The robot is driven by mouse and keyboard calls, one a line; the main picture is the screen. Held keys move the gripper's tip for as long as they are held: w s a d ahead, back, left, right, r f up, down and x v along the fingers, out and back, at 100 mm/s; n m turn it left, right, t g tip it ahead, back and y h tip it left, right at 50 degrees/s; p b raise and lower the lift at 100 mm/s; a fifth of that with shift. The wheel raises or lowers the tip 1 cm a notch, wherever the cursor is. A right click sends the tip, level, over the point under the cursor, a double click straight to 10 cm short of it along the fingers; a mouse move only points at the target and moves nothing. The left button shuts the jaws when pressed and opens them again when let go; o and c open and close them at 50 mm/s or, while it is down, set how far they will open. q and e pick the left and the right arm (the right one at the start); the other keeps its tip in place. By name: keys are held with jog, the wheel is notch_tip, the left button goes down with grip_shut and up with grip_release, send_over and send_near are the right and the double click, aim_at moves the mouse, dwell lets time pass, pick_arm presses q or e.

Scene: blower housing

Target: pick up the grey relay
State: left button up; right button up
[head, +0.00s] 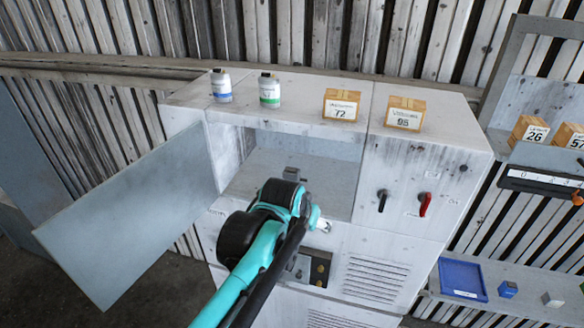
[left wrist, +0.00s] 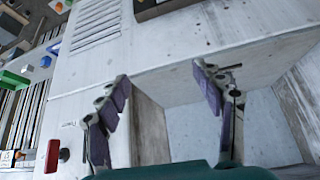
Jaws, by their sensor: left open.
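A small light grey block (head: 552,300), which looks like the grey relay, sits on the low shelf at the far right of the head view. It is small and its details cannot be made out. My left gripper (head: 310,200) is in front of the housing's open compartment, well to the left of and above that block. In the left wrist view its two fingers (left wrist: 165,105) are spread apart with nothing between them. My right gripper is not in view.
The housing door (head: 130,215) hangs open on the left. Two small bottles and two labelled boxes stand on the housing top (head: 300,90). A blue tray (head: 462,278) and a blue block (head: 508,289) share the low shelf (head: 495,310). Knobs (head: 382,200) stick out of the housing front.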

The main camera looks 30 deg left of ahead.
pick_arm(q)
jog(key=w+a+r, duration=0.2)
jog(key=w+a, duration=0.4)
jog(key=w, duration=0.1)
jog(key=n, duration=0.2)
send_near(290, 177)
jog(key=shift+y, duration=0.3)
jog(key=w+f, duration=0.3)
jog(key=shift+d+f, duration=0.35)
jog(key=shift+w+a+f, duration=0.2)
jog(key=shift+w+f, duration=0.05)
jog(key=shift+f, duration=0.25)
jog(key=x, duration=0.2)
jog(key=p+x, duration=0.2)
jog(key=x, duration=0.1)
jog(key=shift+w+a+f, duration=0.1)
jog(key=shift+a+f, duration=0.2)
jog(key=shift+a, duration=0.15)
jog(key=shift+w+f, duration=0.15)
jog(key=shift+f, duration=0.25)
jog(key=shift+m, duration=0.3)
jog(key=shift+c, duration=0.3)
jog(key=shift+r, duration=0.1)
jog(key=c, duration=1.3)
